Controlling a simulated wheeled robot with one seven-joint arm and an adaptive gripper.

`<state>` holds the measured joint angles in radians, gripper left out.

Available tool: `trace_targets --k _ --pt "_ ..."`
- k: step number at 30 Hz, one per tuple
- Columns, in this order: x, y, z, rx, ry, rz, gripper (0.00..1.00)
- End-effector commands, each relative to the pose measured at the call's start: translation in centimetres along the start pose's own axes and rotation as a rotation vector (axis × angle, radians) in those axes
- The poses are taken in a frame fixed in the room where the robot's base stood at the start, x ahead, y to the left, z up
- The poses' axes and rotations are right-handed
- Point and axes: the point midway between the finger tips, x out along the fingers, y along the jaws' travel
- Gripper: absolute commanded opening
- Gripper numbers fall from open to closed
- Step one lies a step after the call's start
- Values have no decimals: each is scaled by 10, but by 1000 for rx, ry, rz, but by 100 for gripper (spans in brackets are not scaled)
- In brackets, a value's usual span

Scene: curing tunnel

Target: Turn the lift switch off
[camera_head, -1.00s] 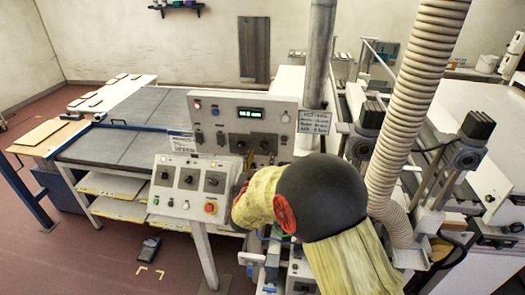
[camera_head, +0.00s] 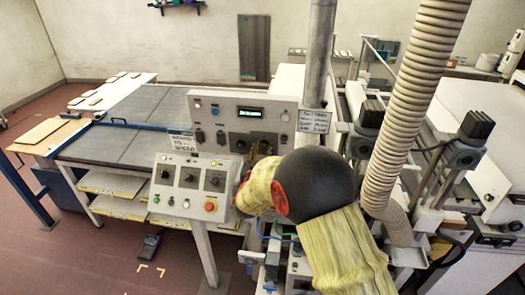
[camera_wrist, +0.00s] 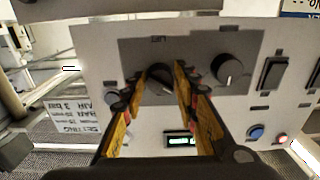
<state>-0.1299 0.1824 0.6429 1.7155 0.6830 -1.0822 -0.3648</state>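The lift switch (camera_wrist: 160,77) is a dark rotary knob on a dark grey plate in the wrist view, which shows the panel upside down. A small label above it seems to read LIFT. My gripper (camera_wrist: 164,72) is open, with one finger on each side of this knob; I cannot tell whether they touch it. In the head view my gripper (camera_head: 262,152) is at the lower right of the upper grey control panel (camera_head: 222,122), mostly hidden behind my arm. The knob's exact turn position is hard to read.
A second rotary knob (camera_wrist: 228,69) sits close beside the lift switch. The panel also has a green display (camera_wrist: 181,140), rocker switches and buttons. A lower control box (camera_head: 190,187) carries a red stop button (camera_head: 210,207). A ribbed hose (camera_head: 405,130) stands to the right.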

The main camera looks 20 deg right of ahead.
Motion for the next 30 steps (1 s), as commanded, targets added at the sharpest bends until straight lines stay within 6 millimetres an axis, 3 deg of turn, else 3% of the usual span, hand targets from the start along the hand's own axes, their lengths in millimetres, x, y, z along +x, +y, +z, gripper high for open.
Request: trace_targets --k 13,23,30 --pt "0 0 0 0 0 0 2" --pt "0 0 1 44 3 -1 2" --pt "0 -1 5 187 3 -1 2"
